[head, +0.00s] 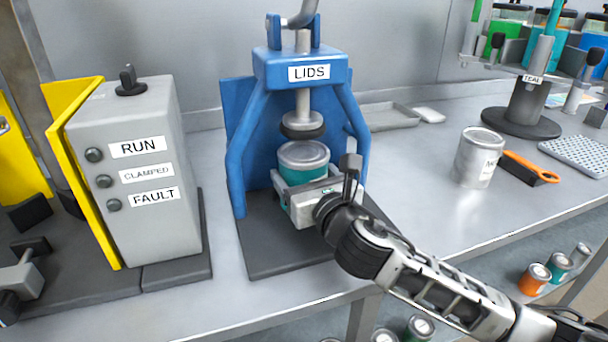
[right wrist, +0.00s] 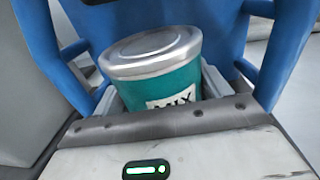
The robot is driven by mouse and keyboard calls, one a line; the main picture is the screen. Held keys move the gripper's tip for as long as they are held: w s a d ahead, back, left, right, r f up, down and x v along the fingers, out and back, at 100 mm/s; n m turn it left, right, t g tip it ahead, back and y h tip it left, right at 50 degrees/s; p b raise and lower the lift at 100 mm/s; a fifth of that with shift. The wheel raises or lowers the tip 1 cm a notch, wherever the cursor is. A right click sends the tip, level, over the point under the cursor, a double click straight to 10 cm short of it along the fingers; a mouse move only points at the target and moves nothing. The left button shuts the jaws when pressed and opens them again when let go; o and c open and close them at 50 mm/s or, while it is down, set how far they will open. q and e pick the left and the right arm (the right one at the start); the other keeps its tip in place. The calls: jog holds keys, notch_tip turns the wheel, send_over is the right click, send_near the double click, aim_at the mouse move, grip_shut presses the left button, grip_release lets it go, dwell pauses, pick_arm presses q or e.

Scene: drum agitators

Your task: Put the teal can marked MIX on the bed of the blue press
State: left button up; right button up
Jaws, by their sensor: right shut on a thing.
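The teal can (head: 303,158) has a silver lid and sits between the legs of the blue press (head: 301,68), under its round ram. In the right wrist view the can (right wrist: 165,80) shows part of its MIX label and looks tilted in that picture. My right gripper (head: 306,182) reaches in from the right and is shut on the can. The bed (head: 285,255) of the press is a dark plate; whether the can's bottom touches it is hidden behind my gripper.
A grey control box (head: 135,215) with RUN, CLAMPED and FAULT labels stands to the left, beside a yellow guard (head: 75,165). To the right are a silver can (head: 478,158), an orange-handled tool (head: 530,166) and a dark stand (head: 521,122).

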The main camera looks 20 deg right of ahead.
jog(key=o, duration=1.3)
jog(key=shift+f, duration=0.15)
jog(key=shift+s, duration=0.15)
jog(key=s, duration=0.3)
jog(key=s+d, duration=0.1)
jog(key=s, duration=0.6)
jog(key=shift+s+d, duration=0.15)
jog(key=shift+s, duration=0.15)
jog(key=shift+s+r+b, duration=0.2)
jog(key=shift+s+b, duration=0.1)
jog(key=shift+s, duration=0.25)
